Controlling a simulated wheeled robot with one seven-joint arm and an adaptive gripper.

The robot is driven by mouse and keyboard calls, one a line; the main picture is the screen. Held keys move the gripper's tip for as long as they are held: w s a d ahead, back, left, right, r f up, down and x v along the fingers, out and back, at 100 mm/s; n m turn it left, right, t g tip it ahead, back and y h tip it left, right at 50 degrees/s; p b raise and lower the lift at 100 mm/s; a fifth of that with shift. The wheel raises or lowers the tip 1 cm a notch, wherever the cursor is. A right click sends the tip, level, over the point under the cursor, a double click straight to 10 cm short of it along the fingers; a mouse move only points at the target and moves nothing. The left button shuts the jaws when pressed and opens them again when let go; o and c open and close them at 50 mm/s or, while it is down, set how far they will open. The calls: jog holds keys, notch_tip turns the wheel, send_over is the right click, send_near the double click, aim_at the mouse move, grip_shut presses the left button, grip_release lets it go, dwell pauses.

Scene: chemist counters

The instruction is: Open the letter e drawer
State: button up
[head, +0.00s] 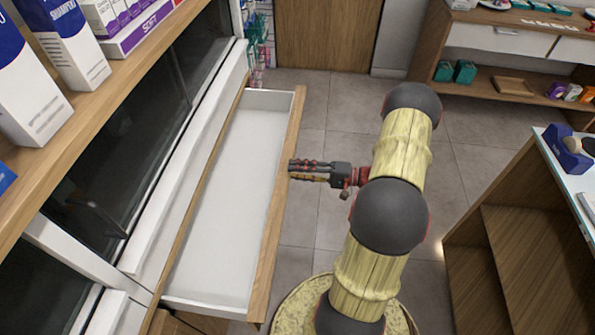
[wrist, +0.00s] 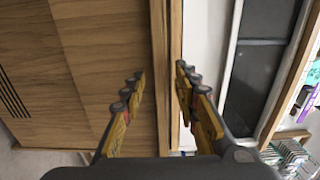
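A drawer with a wooden front (head: 282,200) and a white, empty inside (head: 230,190) stands pulled far out of the left counter in the head view. I see no letter on it, so I cannot tell from the frames that it is drawer e. My gripper (head: 291,171) is at the outer side of the drawer front, around the middle of its length. In the wrist view my gripper (wrist: 160,80) has its two fingers apart, with the wooden edge of the drawer front (wrist: 162,50) showing between and beyond them. Nothing is held. Whether the fingertips touch the front is unclear.
Another counter (head: 515,215) stands at right, and a shelf unit (head: 510,85) at the back right. Tiled floor (head: 320,120) is clear between them.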

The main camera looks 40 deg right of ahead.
jog(key=v, duration=1.2)
dwell(0.3)
dwell(0.3)
